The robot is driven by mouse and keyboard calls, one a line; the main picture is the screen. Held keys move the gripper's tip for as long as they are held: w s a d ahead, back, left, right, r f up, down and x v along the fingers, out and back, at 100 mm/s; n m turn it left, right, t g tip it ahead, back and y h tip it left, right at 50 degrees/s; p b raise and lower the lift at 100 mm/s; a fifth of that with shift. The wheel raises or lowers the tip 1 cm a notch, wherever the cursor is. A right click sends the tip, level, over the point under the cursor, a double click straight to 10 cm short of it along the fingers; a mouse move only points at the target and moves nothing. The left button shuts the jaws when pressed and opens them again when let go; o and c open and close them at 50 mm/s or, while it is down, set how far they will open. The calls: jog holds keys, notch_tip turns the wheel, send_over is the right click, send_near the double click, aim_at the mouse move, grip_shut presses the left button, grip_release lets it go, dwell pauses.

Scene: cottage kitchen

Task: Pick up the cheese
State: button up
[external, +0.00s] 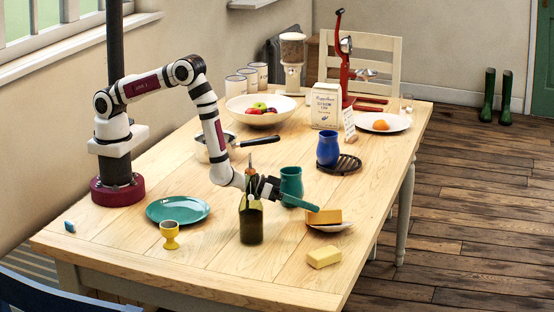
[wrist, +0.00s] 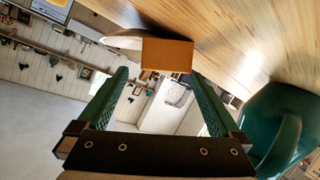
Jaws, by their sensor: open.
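The cheese (external: 324,217), an orange block, rests on a small white plate (external: 331,228) near the table's right front edge. In the wrist view the cheese (wrist: 167,55) is straight ahead, just beyond the fingertips and roughly centred between them. The plate (wrist: 118,41) shows beside it. My gripper (external: 314,208) reaches in from the left, with its teal fingers close to the cheese's upper left side. In the wrist view my gripper (wrist: 159,77) is open and empty, its two fingers spread apart. I cannot tell whether a fingertip touches the cheese.
A dark green bottle (external: 251,222) stands in front of my wrist. A teal mug (external: 291,183) stands just behind the gripper and shows large in the wrist view (wrist: 262,120). A pale yellow block (external: 324,257) lies in front of the plate.

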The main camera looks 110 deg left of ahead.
aim_at(323, 211)
jog(key=x, duration=0.5)
jog(key=shift+a+f, duration=0.15)
jog(key=shift+a, duration=0.1)
jog(key=shift+s, duration=0.1)
grip_shut()
notch_tip(323, 211, up, 9)
jog(key=shift+d+r, duration=0.1)
jog(key=w+d+r+m+h, duration=0.3)
jog(key=w+d+m+h, duration=0.1)
jog(key=m, duration=0.3)
jog(key=shift+m, duration=0.5)
notch_tip(323, 211, down, 10)
jog(key=shift+d, duration=0.15)
